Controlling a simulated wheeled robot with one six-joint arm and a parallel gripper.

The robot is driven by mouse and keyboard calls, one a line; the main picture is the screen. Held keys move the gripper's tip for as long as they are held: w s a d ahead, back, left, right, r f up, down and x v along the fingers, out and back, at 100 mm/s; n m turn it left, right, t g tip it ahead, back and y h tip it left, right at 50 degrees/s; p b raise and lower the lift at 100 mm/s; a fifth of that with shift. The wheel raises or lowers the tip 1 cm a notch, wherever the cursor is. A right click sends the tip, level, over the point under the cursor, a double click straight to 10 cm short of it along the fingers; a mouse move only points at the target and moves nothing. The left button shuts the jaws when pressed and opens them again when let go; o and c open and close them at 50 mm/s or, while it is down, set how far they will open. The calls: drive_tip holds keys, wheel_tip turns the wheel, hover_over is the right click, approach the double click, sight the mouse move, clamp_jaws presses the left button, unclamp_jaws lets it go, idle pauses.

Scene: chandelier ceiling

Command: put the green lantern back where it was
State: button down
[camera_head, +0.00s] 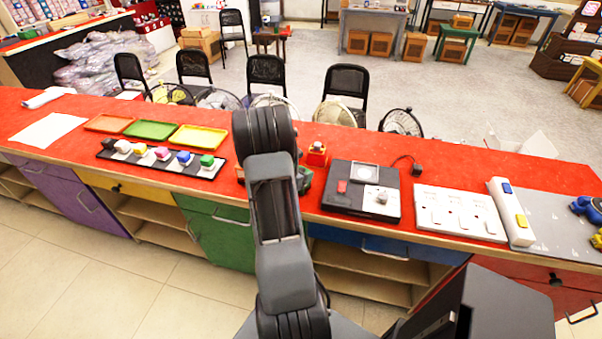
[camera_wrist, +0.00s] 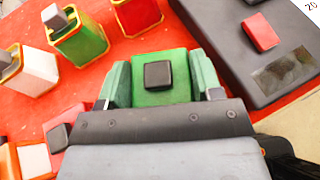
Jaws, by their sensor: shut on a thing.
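In the head view my arm hides most of the gripper, and a bit of green (camera_head: 304,180) shows just right of the arm. Another green lantern with gold trim and a grey top (camera_wrist: 85,42) stands ahead to the left.
A red lantern (camera_wrist: 137,14) and a white lantern (camera_wrist: 32,78) flank the standing green one. A dark panel box (camera_wrist: 225,45) is close on the right. A white-and-orange piece (camera_wrist: 34,160) is at lower left.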

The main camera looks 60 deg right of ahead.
drive_tip(key=shift+f, duration=0.15)
drive_tip(key=shift+c, duration=1.4)
unclamp_jaws()
drive_tip(key=shift+r, duration=0.3)
drive_tip(key=a+r+m+t+y, duration=0.1)
drive_tip(key=a+r+m+y, duration=0.3)
drive_tip(key=a, duration=1)
drive_tip(key=a+r+m+t+y, duration=0.2)
drive_tip(key=a+r+m+y, duration=0.3)
drive_tip(key=a, duration=1)
drive_tip(key=a+r+m+t+y+b, duration=0.1)
drive_tip(key=a+r+m+y, duration=0.3)
drive_tip(key=a, duration=1)
wheel_tip(320, 180, up, 4)
drive_tip(key=m+t, duration=0.1)
drive_tip(key=m, duration=0.3)
drive_tip(key=shift+s+a+f, duration=0.25)
drive_tip(key=shift+s+a, duration=0.1)
